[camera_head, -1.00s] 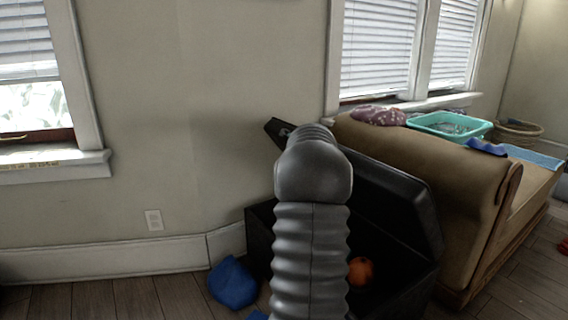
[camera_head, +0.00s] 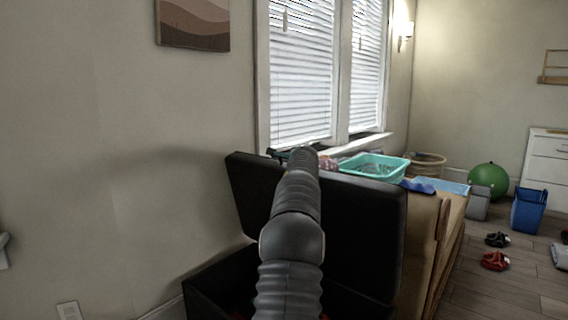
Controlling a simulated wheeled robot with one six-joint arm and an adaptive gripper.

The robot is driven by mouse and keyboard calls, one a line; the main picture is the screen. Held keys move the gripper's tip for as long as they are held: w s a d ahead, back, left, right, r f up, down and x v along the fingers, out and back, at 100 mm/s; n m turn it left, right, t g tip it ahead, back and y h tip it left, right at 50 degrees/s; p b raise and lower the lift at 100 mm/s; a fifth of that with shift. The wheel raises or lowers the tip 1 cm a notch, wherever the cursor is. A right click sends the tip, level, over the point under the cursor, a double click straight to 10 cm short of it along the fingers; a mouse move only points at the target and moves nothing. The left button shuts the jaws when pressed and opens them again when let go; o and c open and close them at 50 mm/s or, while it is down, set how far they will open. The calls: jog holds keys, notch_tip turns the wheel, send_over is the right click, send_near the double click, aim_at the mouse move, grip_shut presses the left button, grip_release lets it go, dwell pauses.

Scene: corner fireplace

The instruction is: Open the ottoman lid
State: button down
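The black ottoman (camera_head: 208,290) stands against the wall at the lower middle. Its lid (camera_head: 365,220) is raised and stands steeply up at the back, showing its broad dark face. My grey arm reaches up over the ottoman and in front of the lid, covering part of both. The arm's far end is at the lid's top edge. My gripper is hidden there, so I cannot see its fingers or whether it touches the lid. Most of the box's inside is hidden by my arm and the picture's lower edge.
A tan sofa (camera_head: 419,245) stands right behind the lid, with a turquoise basket (camera_head: 374,167) and a blue item (camera_head: 417,186) on it. A wicker basket (camera_head: 428,165), green ball (camera_head: 488,181), blue bin (camera_head: 528,210) and shoes (camera_head: 495,261) are farther right. Floor there is partly clear.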

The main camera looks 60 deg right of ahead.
jog(key=shift+d+r, duration=0.25)
jog(key=shift+r, duration=0.05)
jog(key=c, duration=1.2)
grip_release()
jog(key=shift+w+r, duration=0.1)
jog(key=shift+s, duration=0.2)
jog(key=v, duration=1.1)
jog(key=shift+s+a, duration=0.25)
jog(key=shift+a, duration=0.1)
